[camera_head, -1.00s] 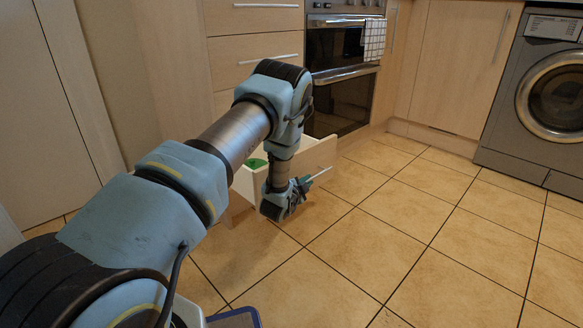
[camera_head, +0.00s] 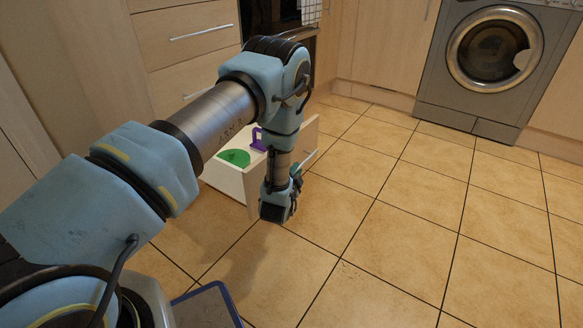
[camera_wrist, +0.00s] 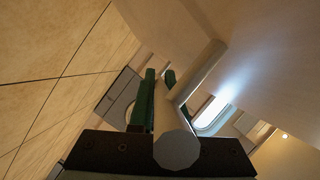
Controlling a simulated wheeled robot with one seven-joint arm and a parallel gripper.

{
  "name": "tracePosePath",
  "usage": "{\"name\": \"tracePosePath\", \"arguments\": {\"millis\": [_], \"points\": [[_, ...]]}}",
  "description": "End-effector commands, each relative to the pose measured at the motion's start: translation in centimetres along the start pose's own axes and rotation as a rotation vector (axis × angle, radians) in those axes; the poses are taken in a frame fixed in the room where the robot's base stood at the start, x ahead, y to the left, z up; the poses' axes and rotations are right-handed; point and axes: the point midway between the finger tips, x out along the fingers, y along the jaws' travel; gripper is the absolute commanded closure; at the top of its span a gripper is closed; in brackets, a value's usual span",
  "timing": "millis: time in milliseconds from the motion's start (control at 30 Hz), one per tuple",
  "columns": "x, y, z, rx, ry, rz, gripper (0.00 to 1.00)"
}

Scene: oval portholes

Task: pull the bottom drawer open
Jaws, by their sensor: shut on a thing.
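The bottom drawer (camera_head: 226,182) is pulled well out of the cabinet in the head view, with its pale interior showing. A green flat thing (camera_head: 234,158) and a purple thing (camera_head: 258,140) lie inside it. My gripper (camera_head: 297,178) is low in front of the drawer's front panel, partly hidden by my wrist. In the wrist view the green-padded fingers of my gripper (camera_wrist: 159,84) are shut on the pale bar handle (camera_wrist: 200,70), which runs along the drawer front (camera_wrist: 245,60).
Closed drawers with bar handles (camera_head: 202,32) are above the open one. A grey washing machine (camera_head: 480,70) stands at the back right. The tiled floor (camera_head: 400,230) is clear in front and to the right. A blue-rimmed tray (camera_head: 205,305) shows at the bottom edge.

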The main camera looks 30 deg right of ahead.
Motion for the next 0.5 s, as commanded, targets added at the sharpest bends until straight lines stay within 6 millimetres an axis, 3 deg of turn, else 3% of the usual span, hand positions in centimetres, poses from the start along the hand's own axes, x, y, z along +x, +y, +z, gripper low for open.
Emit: {"name": "tracePosePath", "arguments": {"millis": [300,333,500], "points": [[-0.03,0.15,-0.03,0.000,0.000,0.003,1.00],[-0.02,0.15,-0.03,0.000,0.000,0.003,0.82],[0.00,0.10,-0.03,0.000,0.001,0.002,0.63]]}}
